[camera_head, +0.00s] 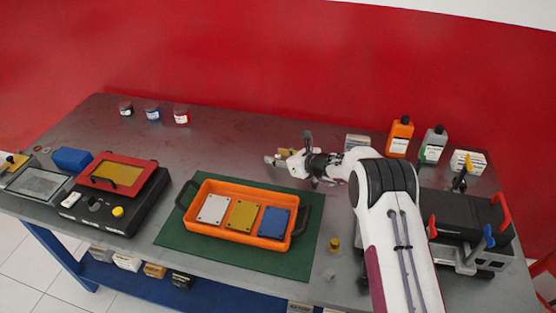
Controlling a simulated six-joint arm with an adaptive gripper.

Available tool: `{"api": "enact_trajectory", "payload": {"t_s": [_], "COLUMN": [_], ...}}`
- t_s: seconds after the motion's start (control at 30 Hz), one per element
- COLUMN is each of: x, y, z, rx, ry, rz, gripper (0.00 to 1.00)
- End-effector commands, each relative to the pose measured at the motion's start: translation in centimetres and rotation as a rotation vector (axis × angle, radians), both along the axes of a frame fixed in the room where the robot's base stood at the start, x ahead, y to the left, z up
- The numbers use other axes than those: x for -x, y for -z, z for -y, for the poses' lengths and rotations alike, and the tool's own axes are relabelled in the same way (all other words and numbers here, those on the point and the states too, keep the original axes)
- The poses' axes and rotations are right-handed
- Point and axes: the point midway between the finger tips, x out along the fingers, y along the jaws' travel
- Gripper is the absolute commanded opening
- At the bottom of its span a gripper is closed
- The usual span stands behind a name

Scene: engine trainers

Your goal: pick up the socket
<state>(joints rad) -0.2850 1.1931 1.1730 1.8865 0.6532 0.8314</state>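No thing in view can be told for certain as the socket. A small yellow-gold piece (285,152) shows at the back middle of the bench, partly hidden by my gripper (287,148). My gripper's fingers are spread wide, one pointing left and one pointing up. The gold piece appears between or just behind them; I cannot tell whether they touch. A small yellow cylinder (334,244) stands on the bench right of the green mat, apart from my gripper. A small pale round piece (330,273) lies in front of it.
An orange tray (195,226) with white, yellow and blue plates sits on the green mat (175,240). A black device with a red frame (120,172) is at left. Bottles (400,137) stand back right, a black machine (470,222) at right, and small jars (152,113) back left.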

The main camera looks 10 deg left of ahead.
Motion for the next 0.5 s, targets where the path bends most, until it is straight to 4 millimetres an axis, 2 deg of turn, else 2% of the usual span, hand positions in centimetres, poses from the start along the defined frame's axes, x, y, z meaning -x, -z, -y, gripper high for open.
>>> {"api": "enact_trajectory", "payload": {"t_s": [0.1,0.23,0.5], "x": [-0.01,0.00,-0.01], "y": [-0.01,-0.02,-0.05], "z": [0.01,0.02,0.00], "rx": [0.000,0.000,-0.001], "ry": [0.000,0.000,0.000], "rz": [0.000,0.000,0.001], "gripper": [0.33,0.00,0.00]}}
